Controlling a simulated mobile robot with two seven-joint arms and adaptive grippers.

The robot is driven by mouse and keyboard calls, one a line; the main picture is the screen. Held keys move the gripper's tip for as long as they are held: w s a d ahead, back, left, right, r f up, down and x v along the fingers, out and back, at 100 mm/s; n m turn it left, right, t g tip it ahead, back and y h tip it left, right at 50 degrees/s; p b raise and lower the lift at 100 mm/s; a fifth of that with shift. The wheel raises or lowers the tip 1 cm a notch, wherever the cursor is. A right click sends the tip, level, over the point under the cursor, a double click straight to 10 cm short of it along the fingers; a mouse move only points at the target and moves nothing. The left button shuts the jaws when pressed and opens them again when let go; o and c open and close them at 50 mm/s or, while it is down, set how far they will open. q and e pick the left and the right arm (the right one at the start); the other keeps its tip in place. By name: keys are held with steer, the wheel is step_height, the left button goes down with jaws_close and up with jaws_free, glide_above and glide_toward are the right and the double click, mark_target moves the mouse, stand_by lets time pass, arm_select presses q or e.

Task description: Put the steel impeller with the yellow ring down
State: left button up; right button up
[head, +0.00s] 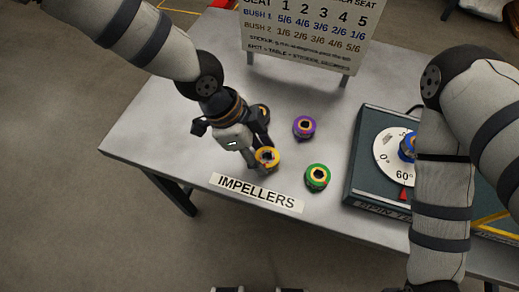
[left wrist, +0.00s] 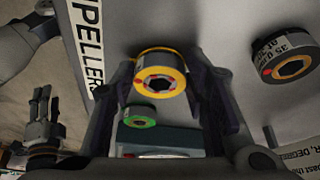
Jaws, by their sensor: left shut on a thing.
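The steel impeller with the yellow ring (head: 267,157) is at the tips of my left gripper (head: 252,154), just above the IMPELLERS label in the head view. In the left wrist view the impeller (left wrist: 160,82) sits between the two dark fingers, its yellow ring and dark bore facing the camera. My left gripper is shut on it. I cannot tell whether its underside touches the table. My right arm comes down the right side of the head view, its gripper out of frame; a dark gripper, apparently my right one (left wrist: 42,115), shows at the left wrist view's left, its opening unclear.
A green-ringed impeller (head: 317,177) and a purple-ringed one (head: 304,127) stand to the right. The IMPELLERS label (head: 257,192) lies near the front edge. A dial box (head: 365,150) and sign (head: 310,32) stand beyond.

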arm_select(q)
steer(key=shift+f, duration=0.2)
steer(key=o, duration=1.4)
steer(key=shift+o, duration=0.2)
steer(key=shift+r, duration=0.15)
steer(key=p+v, duration=0.1)
steer(key=v, duration=1.1)
arm_select(e)
steer(key=shift+w+r+t, duration=0.3)
steer(key=shift+w+r, duration=0.45)
steer(key=shift+r, duration=0.05)
arm_select(q)
steer(key=shift+r, duration=0.1)
